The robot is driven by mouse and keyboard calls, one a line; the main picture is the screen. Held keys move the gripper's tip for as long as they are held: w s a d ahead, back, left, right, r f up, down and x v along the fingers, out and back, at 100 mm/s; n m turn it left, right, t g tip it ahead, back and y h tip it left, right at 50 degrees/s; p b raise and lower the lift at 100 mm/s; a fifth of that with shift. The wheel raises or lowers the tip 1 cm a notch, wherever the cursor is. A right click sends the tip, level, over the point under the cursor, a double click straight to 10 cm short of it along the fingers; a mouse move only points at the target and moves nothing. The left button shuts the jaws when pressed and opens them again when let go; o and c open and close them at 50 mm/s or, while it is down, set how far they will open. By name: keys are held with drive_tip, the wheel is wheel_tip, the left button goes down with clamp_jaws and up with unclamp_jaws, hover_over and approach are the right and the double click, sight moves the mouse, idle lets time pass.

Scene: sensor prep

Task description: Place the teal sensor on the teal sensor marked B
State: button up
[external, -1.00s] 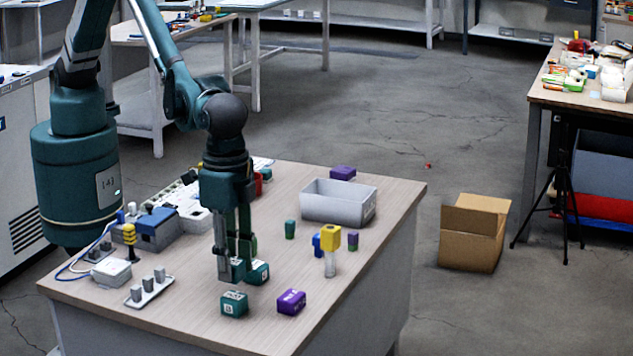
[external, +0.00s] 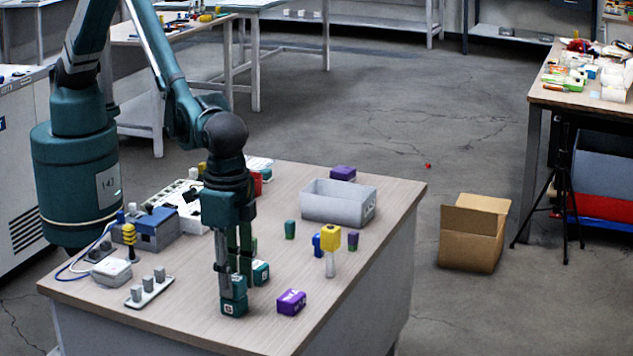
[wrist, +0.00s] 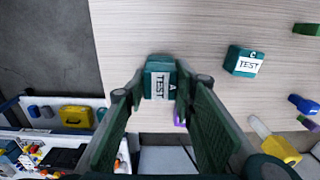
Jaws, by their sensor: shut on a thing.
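A third teal sensor (external: 261,272), marked C in the wrist view (wrist: 245,62), stands behind and to the right.
A grey bin (external: 338,204), a yellow-topped piece (external: 330,237), and small blue (external: 317,245) and green (external: 290,229) pieces stand farther back. A grey knobbed strip (external: 149,291) is at left.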

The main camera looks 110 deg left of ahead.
drive_tip(key=shift+f, duration=0.2)
drive_tip(key=o, duration=0.9)
drive_tip(key=shift+o, duration=0.2)
drive_tip(key=shift+r, duration=0.15)
wheel_tip(320, 180, up, 12)
drive_tip(key=shift+p, duration=0.3)
drive_tip(key=shift+r, duration=0.1)
